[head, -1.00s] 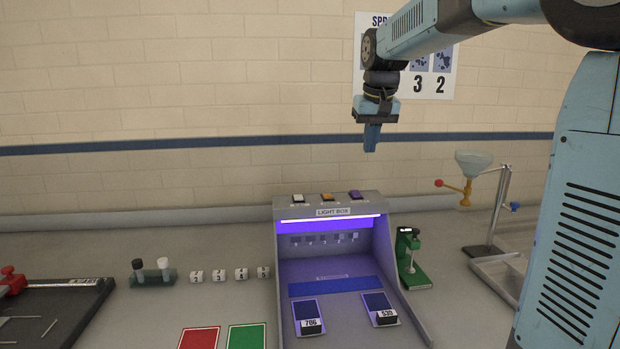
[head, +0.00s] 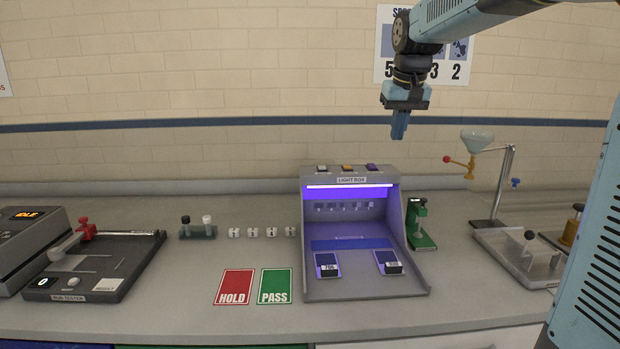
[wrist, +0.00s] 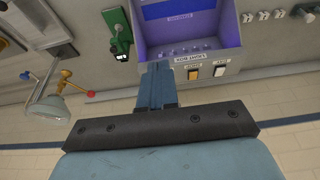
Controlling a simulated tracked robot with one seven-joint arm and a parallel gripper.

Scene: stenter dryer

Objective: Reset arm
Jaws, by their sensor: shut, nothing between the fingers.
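My gripper (head: 399,125) hangs from my arm at the upper right of the head view, pointing down. It is shut and empty, in the air above the light box. The wrist view also shows my gripper (wrist: 158,88), fingers together. The light box (head: 348,243) stands on the bench below, lit violet, with white, orange and purple buttons on top. Two dark sample cards (head: 328,264) and (head: 387,261) lie on its floor with number tags; the left one reads 706.
Red HOLD (head: 235,287) and green PASS (head: 275,286) mats lie left of the light box. A rub tester (head: 95,265) stands farther left. A green gauge (head: 419,225), a funnel stand (head: 495,190) and a tray (head: 515,256) stand to the right. Air around my gripper is clear.

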